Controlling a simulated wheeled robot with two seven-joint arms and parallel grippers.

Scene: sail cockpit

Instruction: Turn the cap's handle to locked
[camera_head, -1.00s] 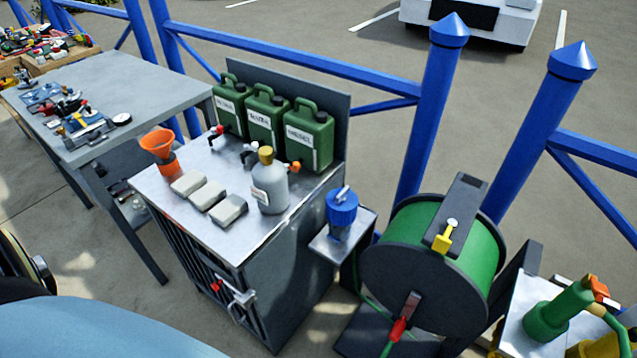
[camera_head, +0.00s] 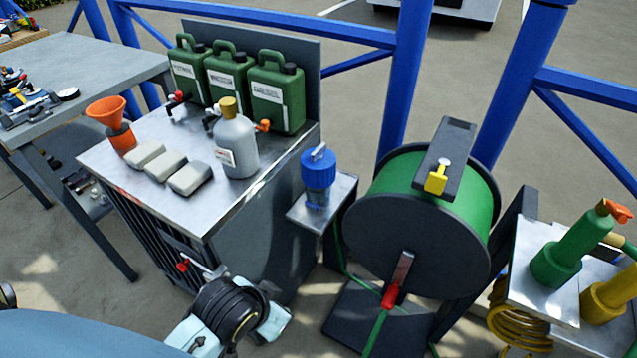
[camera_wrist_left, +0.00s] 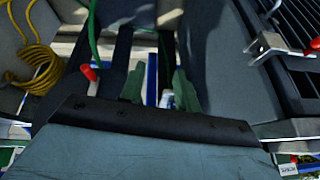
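A blue cap (camera_head: 318,168) with a small grey handle (camera_head: 318,152) on top sits on a blue cylindrical fitting. It stands on a small metal side shelf (camera_head: 335,200) right of the cabinet. My left arm's black and pale blue wrist part shows low in the head view, left of and below the cap and clear of it. My left gripper (camera_wrist_left: 158,90) shows in the left wrist view with two greenish-grey fingers apart and nothing clearly held between them. The cap is not recognisable in the wrist view. My right gripper is out of view.
The metal-topped cabinet (camera_head: 215,202) carries green canisters (camera_head: 275,98), a grey bottle (camera_head: 236,145), pale blocks and an orange funnel. A green hose reel (camera_head: 420,225) stands close right of the shelf. Blue railings (camera_head: 405,85) rise behind.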

